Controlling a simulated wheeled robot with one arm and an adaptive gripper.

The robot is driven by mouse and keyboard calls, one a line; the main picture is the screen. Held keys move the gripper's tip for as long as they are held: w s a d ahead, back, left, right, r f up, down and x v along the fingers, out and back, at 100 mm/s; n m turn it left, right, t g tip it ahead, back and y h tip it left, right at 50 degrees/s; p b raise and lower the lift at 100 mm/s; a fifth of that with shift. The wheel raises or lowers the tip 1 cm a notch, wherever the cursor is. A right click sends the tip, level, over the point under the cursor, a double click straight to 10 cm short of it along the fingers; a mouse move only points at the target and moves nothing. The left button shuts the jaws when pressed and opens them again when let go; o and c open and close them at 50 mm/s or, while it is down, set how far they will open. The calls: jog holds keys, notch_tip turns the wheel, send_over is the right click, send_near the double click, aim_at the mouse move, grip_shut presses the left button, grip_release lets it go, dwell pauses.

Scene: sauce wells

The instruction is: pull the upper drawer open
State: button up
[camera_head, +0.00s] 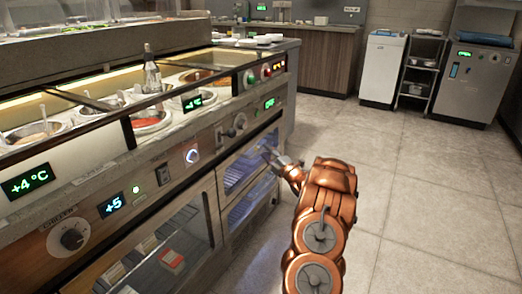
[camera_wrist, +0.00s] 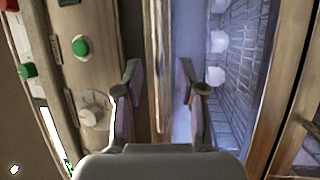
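The upper drawer (camera_head: 236,177) is the upper of two blue-lit, glass-fronted units at the right end of the counter. It looks closed in the head view. My gripper (camera_head: 269,154) is in front of its upper right part, at the end of my copper arm. In the wrist view my gripper (camera_wrist: 159,80) has its two fingers apart. A long narrow bar (camera_wrist: 155,40) runs between them, with visible gaps on both sides. It looks like the drawer's handle or top edge; I cannot tell which. The lit glass area (camera_wrist: 235,70) lies beyond the right finger.
The lower glass front (camera_head: 249,206) is directly below. A control panel with a knob (camera_head: 236,126) and lit buttons is above; its knob (camera_wrist: 92,110) is close to the left finger. A glass cabinet (camera_head: 165,250) is to the left. The tiled floor (camera_head: 410,190) is clear to the right.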

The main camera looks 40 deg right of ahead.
jog(key=shift+w+d+r+b, duration=0.1)
jog(key=shift+w+r+b, duration=0.1)
jog(key=shift+w, duration=0.65)
jog(key=shift+w+d+r+b, duration=0.1)
jog(key=shift+w+r, duration=0.05)
jog(key=shift+w, duration=0.7)
grip_shut()
